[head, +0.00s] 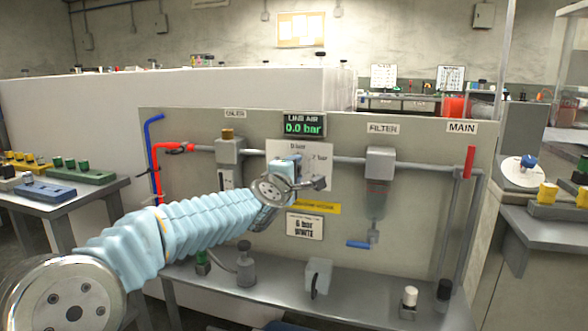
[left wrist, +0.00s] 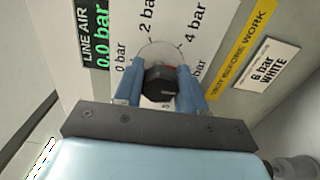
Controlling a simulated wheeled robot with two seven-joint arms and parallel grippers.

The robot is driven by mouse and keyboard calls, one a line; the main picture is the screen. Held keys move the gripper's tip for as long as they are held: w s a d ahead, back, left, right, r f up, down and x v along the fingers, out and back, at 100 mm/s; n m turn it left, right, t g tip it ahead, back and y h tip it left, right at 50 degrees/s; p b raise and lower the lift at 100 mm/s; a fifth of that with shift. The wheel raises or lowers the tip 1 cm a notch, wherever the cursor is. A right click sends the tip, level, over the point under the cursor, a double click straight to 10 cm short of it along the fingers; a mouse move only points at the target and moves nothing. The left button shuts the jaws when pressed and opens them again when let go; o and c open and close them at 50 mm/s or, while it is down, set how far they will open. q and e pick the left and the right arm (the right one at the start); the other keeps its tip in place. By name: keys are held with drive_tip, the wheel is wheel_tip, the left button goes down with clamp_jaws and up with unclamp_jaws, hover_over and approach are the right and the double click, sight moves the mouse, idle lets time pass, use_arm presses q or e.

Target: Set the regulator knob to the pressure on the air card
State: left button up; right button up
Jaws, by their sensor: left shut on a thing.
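The black regulator knob (left wrist: 159,84) sits on a white dial plate (left wrist: 160,30) with printed pressures; 0 bar, 2 bar and 4 bar are readable in the left wrist view. My left gripper (head: 294,168) is at the panel, and its blue fingers (left wrist: 160,86) are shut on the knob from both sides. In the head view the gripper hides the knob. The air card (head: 305,225) below reads "6 bar WHITE"; it also shows in the left wrist view (left wrist: 264,71). The LINE AIR display (head: 303,125) reads 0.0 bar. My right gripper is out of view.
A yellow strip (head: 320,207) lies between dial plate and card. The filter (head: 380,165) and a red-handled MAIN valve (head: 470,162) are to the right; the oiler (head: 229,152) and red hose (head: 156,170) are left. A shelf (head: 340,290) below holds small parts.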

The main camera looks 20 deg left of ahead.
use_arm(q)
drive_tip(key=shift+d+f, duration=0.1)
drive_tip(key=shift+d, duration=0.1)
idle(0.3)
drive_tip(key=o, duration=1)
drive_tip(key=shift+o, duration=0.2)
drive_tip(key=shift+a, duration=0.1)
drive_tip(key=shift+s, duration=0.25)
drive_tip(key=s+b, duration=0.1)
drive_tip(key=s, duration=1.2)
drive_tip(key=shift+s+a, duration=0.15)
drive_tip(key=shift+a, duration=0.05)
